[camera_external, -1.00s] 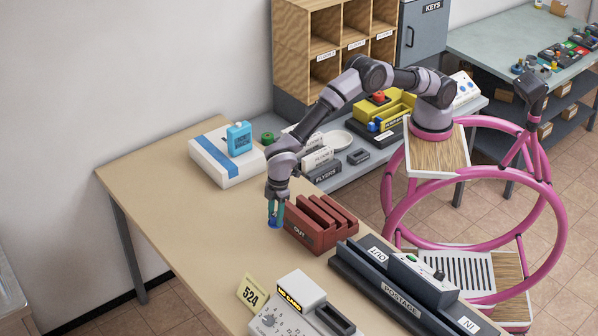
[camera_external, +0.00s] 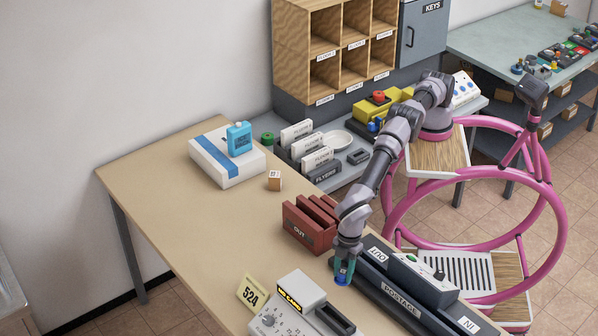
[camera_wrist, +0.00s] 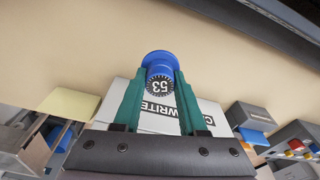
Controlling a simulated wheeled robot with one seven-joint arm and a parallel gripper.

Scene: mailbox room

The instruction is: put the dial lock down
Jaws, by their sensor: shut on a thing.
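The dial lock (camera_wrist: 158,64) is blue with a dark dial showing 53. My gripper (camera_wrist: 156,88) has teal fingers shut on both sides of it in the wrist view. In the outside view my gripper (camera_external: 345,267) points down, and the blue end of the lock (camera_external: 342,280) shows below the fingertips. I cannot tell whether the lock touches any surface.
A grey-white machine (camera_external: 295,290) with a dial stands in front, beside a yellow 524 sign (camera_external: 251,292). A small wooden cube (camera_external: 274,181) and a white box with a blue stripe (camera_external: 228,168) are further back. The left-middle of the wooden table (camera_external: 190,215) is clear.

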